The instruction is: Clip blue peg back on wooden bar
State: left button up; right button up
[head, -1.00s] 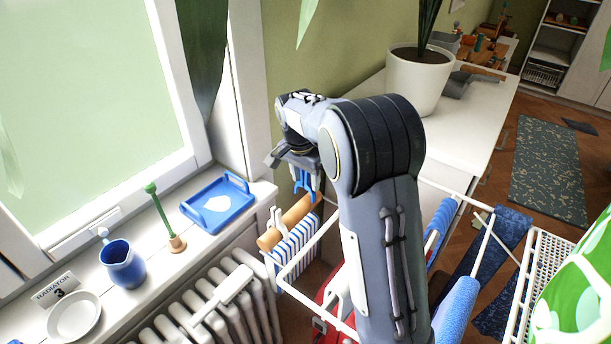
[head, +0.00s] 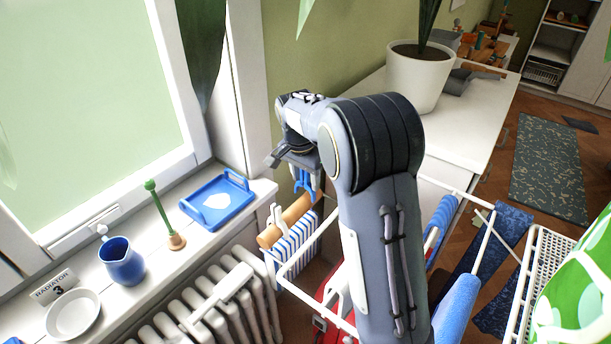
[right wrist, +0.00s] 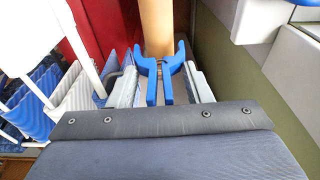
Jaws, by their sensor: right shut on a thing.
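The blue peg (head: 304,182) hangs from my right gripper (head: 303,168), just above the far end of the wooden bar (head: 284,224). In the right wrist view my right gripper's pale fingers (right wrist: 160,88) are shut on the blue peg (right wrist: 150,80) from both sides. There its two prongs spread to either side of the wooden bar (right wrist: 155,24). I cannot tell whether the prongs touch the bar. White pegs (head: 277,216) and a blue-striped cloth (head: 292,250) are at the bar. My left gripper is not in view.
A white wire rack (head: 291,272) with blue cloths stands close to the bar. The radiator (head: 205,315) and the windowsill with a blue tray (head: 217,203) and blue jug (head: 122,262) are at the left. A potted plant (head: 417,80) stands on a white cabinet behind my arm.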

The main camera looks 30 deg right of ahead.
jog(key=shift+f+b, duration=0.9)
jog(key=shift+f, duration=0.8)
jog(key=o, duration=1.2)
jog(key=shift+c, duration=0.2)
